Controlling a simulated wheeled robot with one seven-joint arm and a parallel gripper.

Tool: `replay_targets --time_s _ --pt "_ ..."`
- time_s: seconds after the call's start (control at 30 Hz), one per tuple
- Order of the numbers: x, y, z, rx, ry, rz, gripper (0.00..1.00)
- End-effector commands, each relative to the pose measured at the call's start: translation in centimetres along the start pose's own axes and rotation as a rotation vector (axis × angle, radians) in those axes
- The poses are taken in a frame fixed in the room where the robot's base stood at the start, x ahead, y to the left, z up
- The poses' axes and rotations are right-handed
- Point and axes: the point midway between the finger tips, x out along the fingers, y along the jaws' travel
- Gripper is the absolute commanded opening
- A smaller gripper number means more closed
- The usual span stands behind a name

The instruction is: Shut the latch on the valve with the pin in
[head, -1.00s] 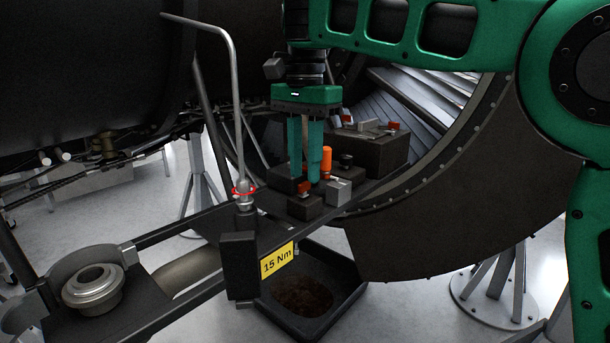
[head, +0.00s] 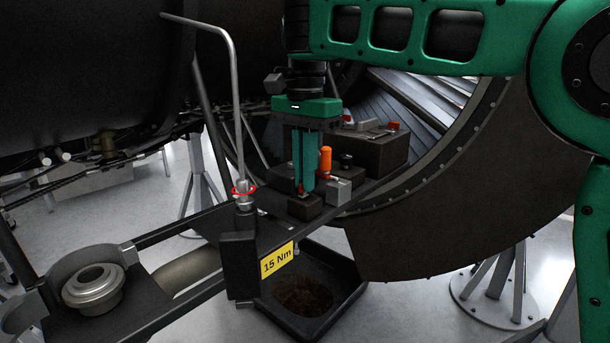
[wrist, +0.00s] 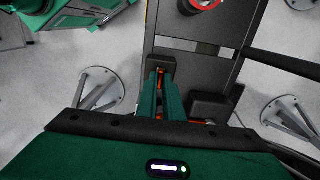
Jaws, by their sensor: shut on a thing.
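My gripper (head: 304,188) points straight down, with its two teal fingers close together. The fingertips are at a small red latch piece (head: 301,193) on a low dark block (head: 304,208), and they are shut on it. The fingers hide most of the latch. An orange pin (head: 325,160) stands upright just right of the fingers, behind a small grey block (head: 339,191). In the wrist view the fingers (wrist: 161,76) reach toward a dark block with a bit of red at their tips. Whether the latch lies fully flat cannot be told.
A larger dark box (head: 380,153) with red tabs stands behind to the right. A bent grey rod with a red ring (head: 243,191) rises to the left, near a yellow "15 Nm" label (head: 277,261). A metal ring part (head: 93,288) sits at front left. A black tray (head: 325,318) is below.

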Motion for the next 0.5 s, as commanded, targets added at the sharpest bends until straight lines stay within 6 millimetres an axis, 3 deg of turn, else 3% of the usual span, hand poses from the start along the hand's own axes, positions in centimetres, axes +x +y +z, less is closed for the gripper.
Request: replay_targets --time_s 0.27,0.5 --pt "-0.08 -0.07 0.01 -0.09 0.001 -0.003 0.0" --pt "-0.13 -0.06 -0.05 -0.275 0.002 -0.004 0.0"
